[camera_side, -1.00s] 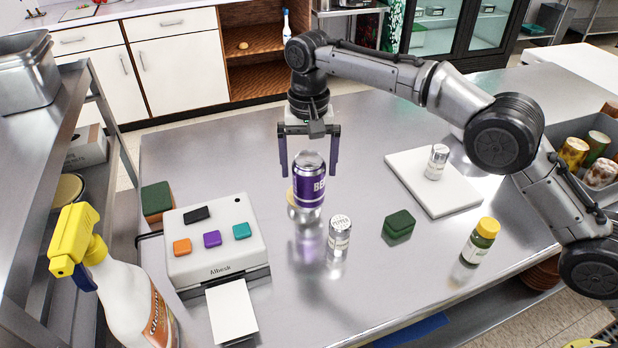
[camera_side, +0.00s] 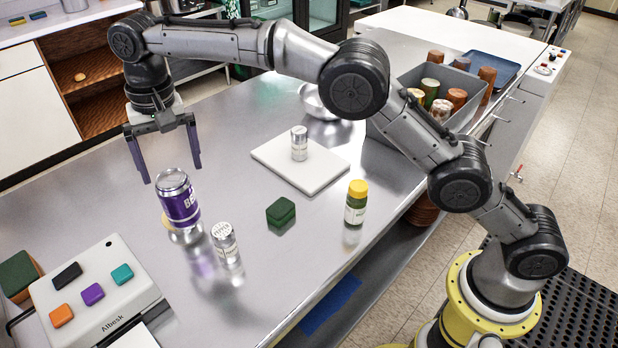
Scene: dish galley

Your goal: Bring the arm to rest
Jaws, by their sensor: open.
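My gripper (camera_side: 171,174) is open and empty, its dark fingers pointing down. It hangs just above or behind the top of a purple can with a silver lid (camera_side: 180,201). The fingertips appear clear of the can, though the exact gap is hard to tell. The can stands upright on the steel table (camera_side: 325,215), with a yellowish item partly hidden behind its base. My arm reaches across the table from its yellow base at the lower right.
Near the can are a silver-lidded shaker (camera_side: 225,245), a green sponge (camera_side: 281,212) and a yellow-capped jar (camera_side: 356,203). A white board (camera_side: 325,175) bears another shaker (camera_side: 299,143). A button box (camera_side: 110,310) is at lower left, a grey bin (camera_side: 385,125) at the back right.

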